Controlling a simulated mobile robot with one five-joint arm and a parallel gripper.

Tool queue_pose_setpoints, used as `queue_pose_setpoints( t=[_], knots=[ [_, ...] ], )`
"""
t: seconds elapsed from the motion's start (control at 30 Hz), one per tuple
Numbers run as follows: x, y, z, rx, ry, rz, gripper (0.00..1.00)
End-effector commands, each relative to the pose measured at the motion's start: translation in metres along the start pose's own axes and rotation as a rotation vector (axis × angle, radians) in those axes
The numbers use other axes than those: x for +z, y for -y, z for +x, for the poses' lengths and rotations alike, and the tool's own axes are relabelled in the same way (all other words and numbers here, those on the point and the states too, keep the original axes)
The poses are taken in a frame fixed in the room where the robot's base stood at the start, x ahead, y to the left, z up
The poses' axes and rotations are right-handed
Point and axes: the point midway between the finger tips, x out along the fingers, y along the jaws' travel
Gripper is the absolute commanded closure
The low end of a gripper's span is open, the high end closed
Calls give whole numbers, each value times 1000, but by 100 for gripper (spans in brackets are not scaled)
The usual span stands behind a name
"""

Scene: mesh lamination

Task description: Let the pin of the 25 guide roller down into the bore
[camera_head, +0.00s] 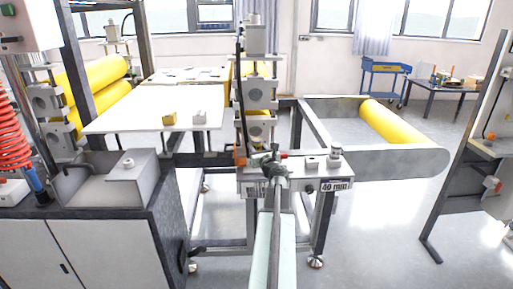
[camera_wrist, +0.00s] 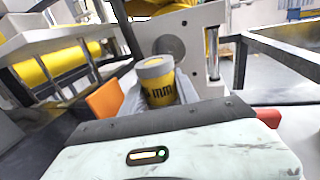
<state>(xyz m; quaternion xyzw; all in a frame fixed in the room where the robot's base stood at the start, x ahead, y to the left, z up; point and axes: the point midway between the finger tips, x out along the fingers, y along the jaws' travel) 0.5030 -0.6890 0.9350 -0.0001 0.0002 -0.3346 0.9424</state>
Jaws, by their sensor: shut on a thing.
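A short yellow guide roller (camera_wrist: 161,92) with a grey top cap shows in the wrist view. Its black print reads "mm", and the number before it is not clear. My gripper (camera_wrist: 160,100) is shut on it, with pale grey fingers on either side. In the head view, my gripper (camera_head: 275,164) is over the left part of the machine's front plate (camera_head: 308,178). The held roller cannot be made out there. The pin's lower end and the bore under it are hidden in both views, so I cannot tell how they line up.
A "40 mm" label (camera_head: 335,186) is on the plate's front, right of my gripper. A grey block (camera_head: 312,163) stands on the plate. An upright roll stand (camera_head: 258,95) rises just behind my gripper. A grey frame with a long yellow roller (camera_head: 393,122) extends right.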

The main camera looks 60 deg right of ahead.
Motion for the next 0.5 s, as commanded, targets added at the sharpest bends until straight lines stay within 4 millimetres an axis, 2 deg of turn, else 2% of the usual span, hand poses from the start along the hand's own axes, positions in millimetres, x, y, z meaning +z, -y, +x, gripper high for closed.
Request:
queue_pose_setpoints(
  t=[0.5],
  knots=[
    [-14,0,0,0,0,0,100]
  ],
)
